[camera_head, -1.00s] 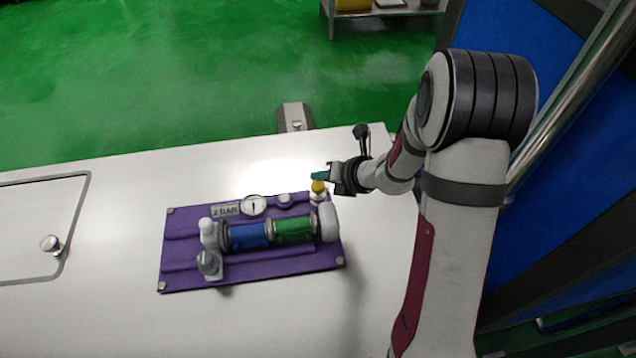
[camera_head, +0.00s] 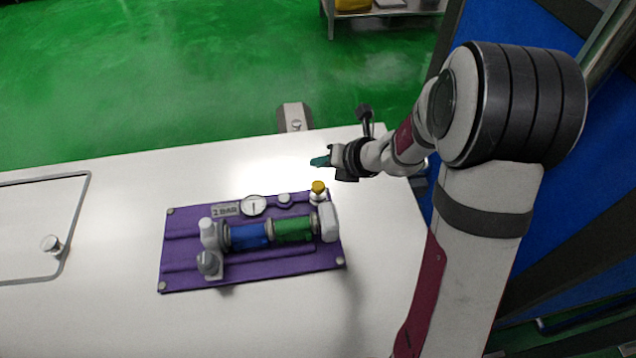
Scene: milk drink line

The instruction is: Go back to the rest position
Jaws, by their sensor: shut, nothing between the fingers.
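My gripper (camera_head: 319,161) is shut and empty, with teal fingertips pointing left. It hovers over the white table, above and behind the right end of the purple board (camera_head: 200,275). The yellow-topped knob (camera_head: 318,187) stands at the board's back right corner, apart from my fingers. The board carries a blue cylinder (camera_head: 249,236), a green cylinder (camera_head: 293,229), a round gauge (camera_head: 253,206) and a "2 BAR" label (camera_head: 225,210).
The white table (camera_head: 110,310) has free room left and in front of the board. A panel with a round knob (camera_head: 51,244) lies at the left. A grey post (camera_head: 295,117) stands behind the table's back edge. A blue panel (camera_head: 560,245) is at the right.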

